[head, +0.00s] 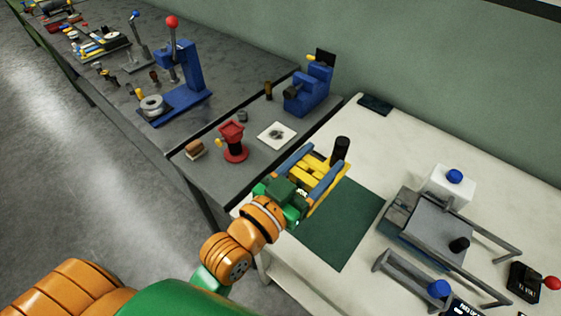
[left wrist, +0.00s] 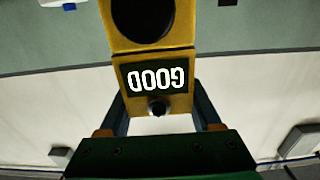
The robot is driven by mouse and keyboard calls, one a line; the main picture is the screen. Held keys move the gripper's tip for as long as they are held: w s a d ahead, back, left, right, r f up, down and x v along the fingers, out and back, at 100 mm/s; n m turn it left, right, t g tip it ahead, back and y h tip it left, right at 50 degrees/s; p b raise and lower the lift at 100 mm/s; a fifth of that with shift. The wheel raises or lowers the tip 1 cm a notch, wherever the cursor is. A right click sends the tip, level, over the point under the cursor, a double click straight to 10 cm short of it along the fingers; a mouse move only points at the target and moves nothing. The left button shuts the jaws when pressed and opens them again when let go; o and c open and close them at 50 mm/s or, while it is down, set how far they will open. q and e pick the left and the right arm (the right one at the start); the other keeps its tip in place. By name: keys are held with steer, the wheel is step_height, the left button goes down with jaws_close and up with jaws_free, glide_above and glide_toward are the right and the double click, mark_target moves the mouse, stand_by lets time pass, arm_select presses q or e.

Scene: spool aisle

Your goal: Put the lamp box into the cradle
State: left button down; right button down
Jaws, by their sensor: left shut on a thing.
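The lamp box (head: 318,171) is yellow, with a black cylinder sticking up at its far end. In the left wrist view the lamp box (left wrist: 165,52) shows a black round opening and a dark panel reading GOOD, upside down. My left gripper (head: 327,159) has its two blue fingers along the sides of the box and is shut on it. The box is over or near the far edge of a green mat; I cannot tell its height. A grey fixture (head: 427,226) with a flat plate stands to the right; I cannot tell whether it is the cradle. My right gripper is out of view.
The green mat (head: 340,228) is bare. Grey rails (head: 488,240) flank the fixture, with a white box with a blue button (head: 450,183) behind it. On the grey bench to the left stand a red stand (head: 233,142) and a blue machine (head: 310,88).

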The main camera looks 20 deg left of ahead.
arm_select(q)
steer(key=w+a+f+b, duration=0.7)
steer(key=w+f+b, duration=0.2)
steer(key=f+b, duration=0.2)
steer(key=shift+w+a+f+b, duration=0.15)
steer(key=shift+w+f+b, duration=0.15)
steer(key=shift+f, duration=0.4)
steer(key=shift+f, duration=0.1)
steer(key=shift+c, duration=0.4)
jaws_free()
steer(key=p+v, duration=0.1)
steer(key=v, duration=1.1)
steer(key=shift+p, duration=0.35)
